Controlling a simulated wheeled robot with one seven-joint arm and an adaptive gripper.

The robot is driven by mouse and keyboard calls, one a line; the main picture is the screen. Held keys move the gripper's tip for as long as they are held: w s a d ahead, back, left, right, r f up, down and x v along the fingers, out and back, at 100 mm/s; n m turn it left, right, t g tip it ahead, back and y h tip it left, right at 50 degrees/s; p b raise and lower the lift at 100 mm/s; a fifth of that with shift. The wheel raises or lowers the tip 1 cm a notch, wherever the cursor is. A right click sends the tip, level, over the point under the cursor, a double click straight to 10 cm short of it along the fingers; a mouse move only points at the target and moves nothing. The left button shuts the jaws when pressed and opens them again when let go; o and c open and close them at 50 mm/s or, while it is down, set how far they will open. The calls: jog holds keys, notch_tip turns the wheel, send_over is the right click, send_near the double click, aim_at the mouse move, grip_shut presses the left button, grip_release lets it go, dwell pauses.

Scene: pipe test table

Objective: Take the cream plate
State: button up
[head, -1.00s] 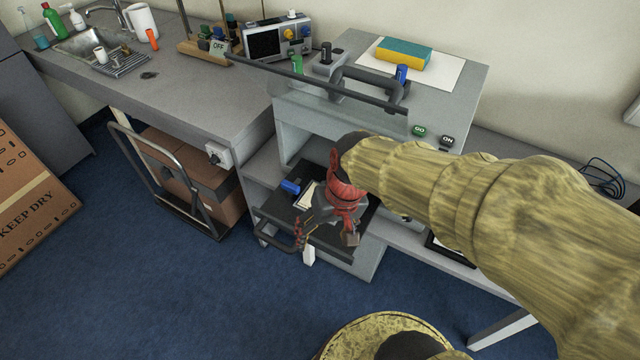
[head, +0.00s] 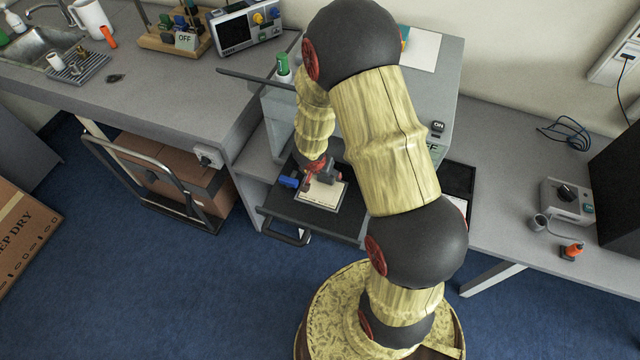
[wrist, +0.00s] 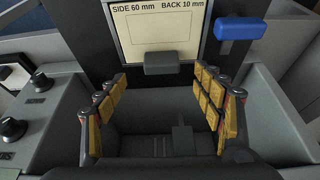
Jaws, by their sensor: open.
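The cream plate (head: 322,197) lies on a dark pull-out tray (head: 340,222) in front of the cabinet. In the wrist view the plate (wrist: 158,32) shows at the top, printed "SIDE 60 mm BACK 10 mm", with a dark grey block (wrist: 161,64) at its lower edge. My gripper (wrist: 160,95) is open, with yellow-padded fingers wide apart and nothing between them. The plate lies beyond the fingertips in that view. In the head view my gripper (head: 320,175) is over the tray beside the plate and hides part of it; contact cannot be told.
A blue handle (head: 289,182) is at the plate's left in the head view; it also shows in the wrist view (wrist: 240,28). The tray has a dark front handle (head: 286,234). A grey panel with black knobs (wrist: 38,82) stands left of the fingers. A cart with a box (head: 165,165) stands left.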

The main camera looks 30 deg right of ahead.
aim_at(325, 178)
jog(key=b+x, duration=0.4)
jog(key=x, duration=0.3)
jog(key=shift+w+f, duration=0.2)
jog(key=shift+f, duration=0.15)
jog(key=shift+c, duration=1.3)
jog(key=c, duration=1.5)
grip_shut()
